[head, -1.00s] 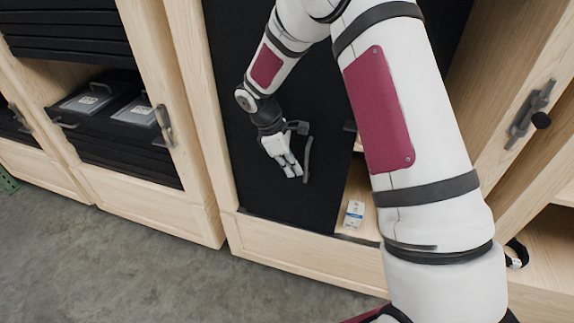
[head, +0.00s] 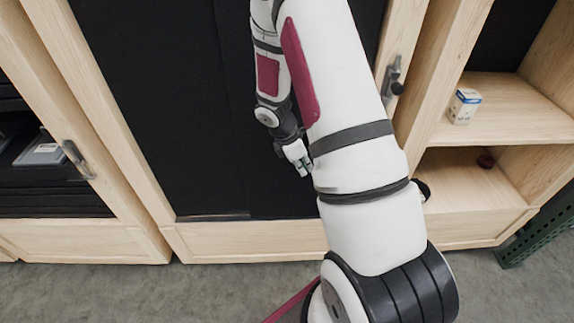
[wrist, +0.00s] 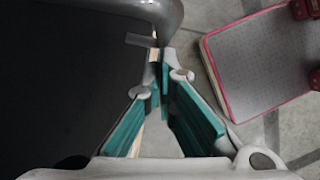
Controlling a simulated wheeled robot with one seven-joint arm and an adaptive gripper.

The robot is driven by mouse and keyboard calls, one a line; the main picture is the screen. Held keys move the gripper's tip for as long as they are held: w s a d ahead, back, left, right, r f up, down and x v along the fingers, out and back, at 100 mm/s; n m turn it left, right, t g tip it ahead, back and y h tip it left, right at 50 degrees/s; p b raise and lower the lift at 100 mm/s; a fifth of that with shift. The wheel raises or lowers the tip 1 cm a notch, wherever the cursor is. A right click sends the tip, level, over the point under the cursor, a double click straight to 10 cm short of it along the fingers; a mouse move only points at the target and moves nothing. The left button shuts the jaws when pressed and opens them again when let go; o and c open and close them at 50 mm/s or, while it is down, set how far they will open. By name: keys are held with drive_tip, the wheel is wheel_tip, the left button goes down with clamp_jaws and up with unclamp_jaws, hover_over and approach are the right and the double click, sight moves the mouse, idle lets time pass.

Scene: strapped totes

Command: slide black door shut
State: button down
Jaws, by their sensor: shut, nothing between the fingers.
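The black door (head: 272,185) covers the cabinet front left of my arm. A vertical seam divides the black surface there, with another dark panel (head: 160,110) on the left. My gripper (head: 303,168) is in front of the black door, its fingers pointing down and right. In the wrist view my gripper (wrist: 166,62) is shut and empty, with teal finger pads. Its tips are close beside a grey curved handle (wrist: 167,15); I cannot tell whether they touch it.
A wooden post with a grey latch (head: 392,78) stands right of my arm. Beyond it are open shelves (head: 500,105) holding a small white box (head: 464,106). Another wooden cabinet (head: 75,240) stands at the left. Grey floor (head: 215,285) is clear in front.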

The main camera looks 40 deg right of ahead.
drive_tip(key=shift+s+d, duration=0.45)
drive_tip(key=shift+d, duration=0.15)
drive_tip(key=w+a+r, duration=0.3)
drive_tip(key=a+r, duration=0.4)
drive_tip(key=r, duration=0.2)
drive_tip(key=shift+w+a+r, duration=0.15)
drive_tip(key=shift+w, duration=0.05)
drive_tip(key=shift+r, duration=0.1)
